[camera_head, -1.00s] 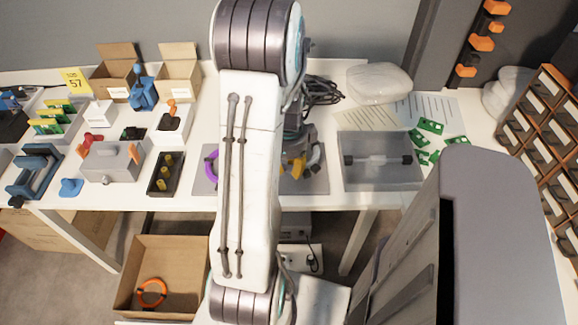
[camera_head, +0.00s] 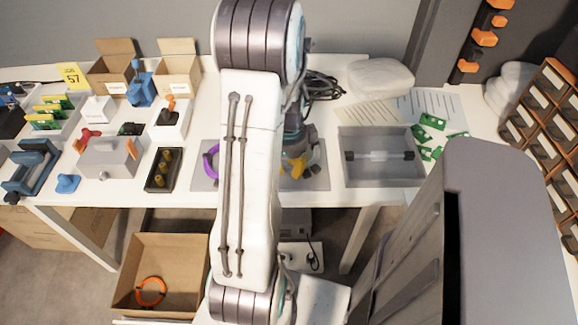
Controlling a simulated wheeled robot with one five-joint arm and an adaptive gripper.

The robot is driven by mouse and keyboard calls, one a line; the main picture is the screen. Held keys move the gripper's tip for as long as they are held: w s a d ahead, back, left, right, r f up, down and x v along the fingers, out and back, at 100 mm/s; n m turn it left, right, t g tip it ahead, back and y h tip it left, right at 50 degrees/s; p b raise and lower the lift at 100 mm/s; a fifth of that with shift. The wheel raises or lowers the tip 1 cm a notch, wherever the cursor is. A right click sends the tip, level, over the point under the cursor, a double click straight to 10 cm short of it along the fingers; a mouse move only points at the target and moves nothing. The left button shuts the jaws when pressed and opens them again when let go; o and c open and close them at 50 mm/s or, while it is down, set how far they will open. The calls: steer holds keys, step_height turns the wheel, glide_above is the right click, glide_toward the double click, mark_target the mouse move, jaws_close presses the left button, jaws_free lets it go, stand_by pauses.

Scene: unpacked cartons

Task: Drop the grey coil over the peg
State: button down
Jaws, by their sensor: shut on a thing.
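My gripper (camera_head: 297,167), with yellow fingers under a dark wrist, is low over the right part of a grey board (camera_head: 318,180) on the white table. It is shut, and my arm covers part of it. The grey coil does not stand out at this size; what shows of it at the fingers is too small to trace. The peg is not visible, and my white arm hides the middle of the board. A purple ring (camera_head: 209,162) shows at the board's left, partly behind my arm.
A grey tray (camera_head: 345,178) with a capped rod stands right of the board. A black box (camera_head: 151,184) with yellow pieces stands to its left. Black cables (camera_head: 324,86) lie behind. An open carton (camera_head: 128,300) with an orange ring (camera_head: 150,291) is on the floor.

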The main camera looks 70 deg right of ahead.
mark_target(289, 180)
steer(key=shift+f+b, duration=1.45)
steer(key=shift+f, duration=0.25)
steer(key=c, duration=1)
jaws_free()
steer(key=shift+r, duration=0.15)
steer(key=r, duration=1.1)
steer(key=shift+a+r, duration=0.2)
steer(key=shift+r, duration=0.2)
